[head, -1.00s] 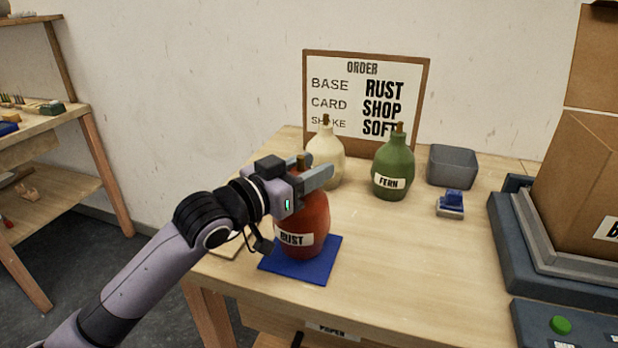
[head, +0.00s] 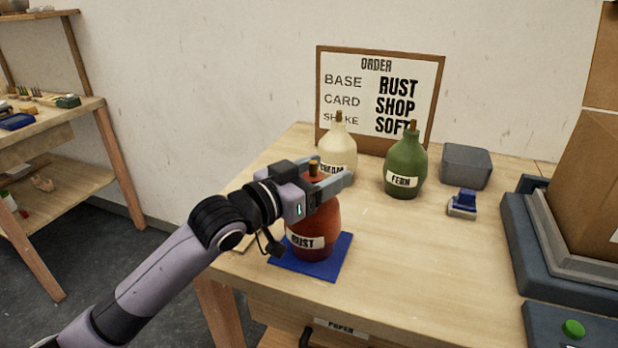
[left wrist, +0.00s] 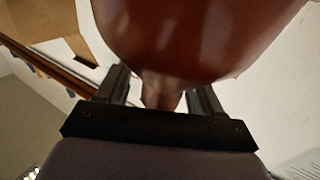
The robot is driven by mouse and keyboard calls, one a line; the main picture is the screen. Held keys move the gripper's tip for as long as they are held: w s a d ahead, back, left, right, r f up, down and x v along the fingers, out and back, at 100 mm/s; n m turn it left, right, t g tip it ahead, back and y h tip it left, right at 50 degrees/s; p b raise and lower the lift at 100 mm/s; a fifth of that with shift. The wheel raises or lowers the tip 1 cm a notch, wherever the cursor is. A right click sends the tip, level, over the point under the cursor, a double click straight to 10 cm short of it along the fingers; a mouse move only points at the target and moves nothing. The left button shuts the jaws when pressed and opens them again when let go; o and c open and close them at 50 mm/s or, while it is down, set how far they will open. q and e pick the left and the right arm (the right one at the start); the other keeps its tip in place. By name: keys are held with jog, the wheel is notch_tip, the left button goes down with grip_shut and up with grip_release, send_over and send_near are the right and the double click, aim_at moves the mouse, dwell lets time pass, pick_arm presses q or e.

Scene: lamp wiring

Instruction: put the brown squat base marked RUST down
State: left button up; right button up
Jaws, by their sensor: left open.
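The brown squat base marked RUST (head: 318,228) stands upright on the blue mat (head: 338,262) near the table's left front. Its label faces the front. My left gripper (head: 333,184) is open, with its fingers on either side of the base's neck. In the left wrist view the brown body (left wrist: 195,35) fills the top and the neck lies between the two spread fingers (left wrist: 160,92), with gaps visible beside it. My right gripper is not in view.
A cream bottle (head: 338,148) and a green FERN bottle (head: 405,165) stand behind. A grey bin (head: 465,166), a small blue item (head: 462,204) and the order board (head: 378,65) are farther back. A dark machine with a green button (head: 573,329) is at right. The table's middle is clear.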

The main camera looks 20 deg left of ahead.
pick_arm(q)
jog(key=shift+s+a, duration=0.15)
jog(key=shift+s, duration=0.1)
jog(key=b+v, duration=0.1)
jog(key=v, duration=1)
jog(key=shift+s, duration=0.2)
jog(key=shift+s+a+r, duration=0.1)
